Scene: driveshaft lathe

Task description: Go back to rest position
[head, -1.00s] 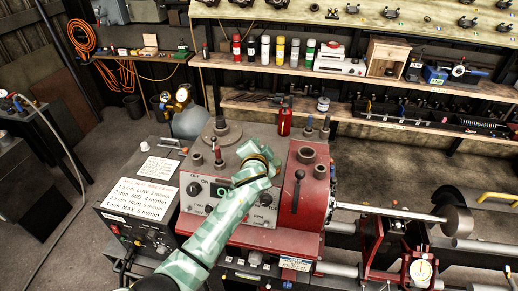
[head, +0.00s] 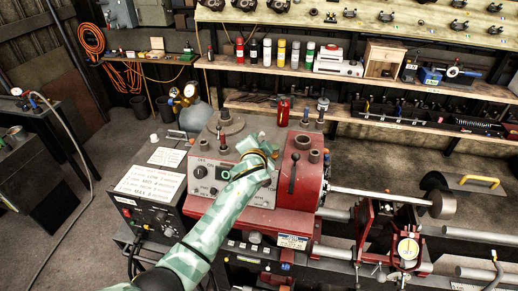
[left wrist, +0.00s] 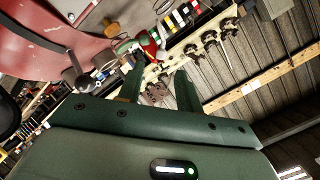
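My left arm, patterned green and white, reaches up from the bottom of the head view. My left gripper (head: 262,150) is in front of the lathe headstock (head: 240,185), over the right part of its grey control face. Its fingers are hard to make out there. In the left wrist view the two dark green fingers of the left gripper (left wrist: 159,78) stand apart with nothing between them. The red chuck-side housing (head: 299,175) is just to the right of the gripper. I cannot tell whether they touch. My right gripper is in neither view.
A control box (head: 150,205) stands left of the lathe. Shelves with spray cans (head: 281,52) run behind.

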